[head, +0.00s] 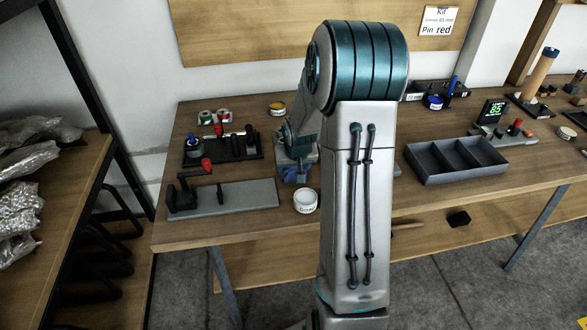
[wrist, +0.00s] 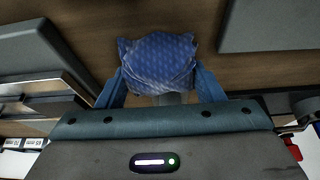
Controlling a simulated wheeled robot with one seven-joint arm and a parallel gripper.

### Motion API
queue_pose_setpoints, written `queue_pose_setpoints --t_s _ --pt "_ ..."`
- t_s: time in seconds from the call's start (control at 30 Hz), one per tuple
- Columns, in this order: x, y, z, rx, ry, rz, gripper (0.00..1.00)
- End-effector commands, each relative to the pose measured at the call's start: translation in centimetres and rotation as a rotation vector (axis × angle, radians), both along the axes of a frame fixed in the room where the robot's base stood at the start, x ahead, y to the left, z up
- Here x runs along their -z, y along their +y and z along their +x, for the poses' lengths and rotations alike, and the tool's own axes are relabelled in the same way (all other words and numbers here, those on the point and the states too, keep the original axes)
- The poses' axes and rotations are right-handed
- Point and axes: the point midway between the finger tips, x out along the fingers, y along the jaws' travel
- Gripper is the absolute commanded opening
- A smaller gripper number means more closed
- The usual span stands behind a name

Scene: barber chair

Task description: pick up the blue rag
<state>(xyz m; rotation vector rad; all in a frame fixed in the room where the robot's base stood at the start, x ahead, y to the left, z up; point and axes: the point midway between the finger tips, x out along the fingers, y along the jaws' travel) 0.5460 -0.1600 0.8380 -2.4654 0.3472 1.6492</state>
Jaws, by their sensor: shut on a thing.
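The blue rag (wrist: 158,62) is a crumpled, faintly patterned cloth at the top middle of the wrist view. My gripper (wrist: 161,84) has its two blue fingers on either side of the rag and is shut on it. In the head view a bit of the blue rag (head: 296,174) shows under my gripper, low over the wooden table. My arm hides part of this area. I cannot tell whether the rag touches the table.
A grey plate with a black clamp (head: 222,197) and a black tool tray (head: 222,148) lie left of my gripper. A white tub (head: 306,200) stands close in front. A grey compartment tray (head: 456,160) is to the right. Shelving with bags (head: 28,190) stands at the left.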

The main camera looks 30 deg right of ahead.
Motion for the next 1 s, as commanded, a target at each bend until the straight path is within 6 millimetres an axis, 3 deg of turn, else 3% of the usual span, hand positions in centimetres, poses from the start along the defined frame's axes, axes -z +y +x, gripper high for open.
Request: queue_pose_setpoints --t_s 0.17,0.43,1.0 --pt "-1.8 -0.1 0.1 0.001 -0.004 -0.002 0.39" --pt "-7.3 -0.1 0.1 0.001 -0.007 -0.002 0.39" --pt "-6.7 3.0 -10.4 0.001 -0.002 -0.001 0.39"
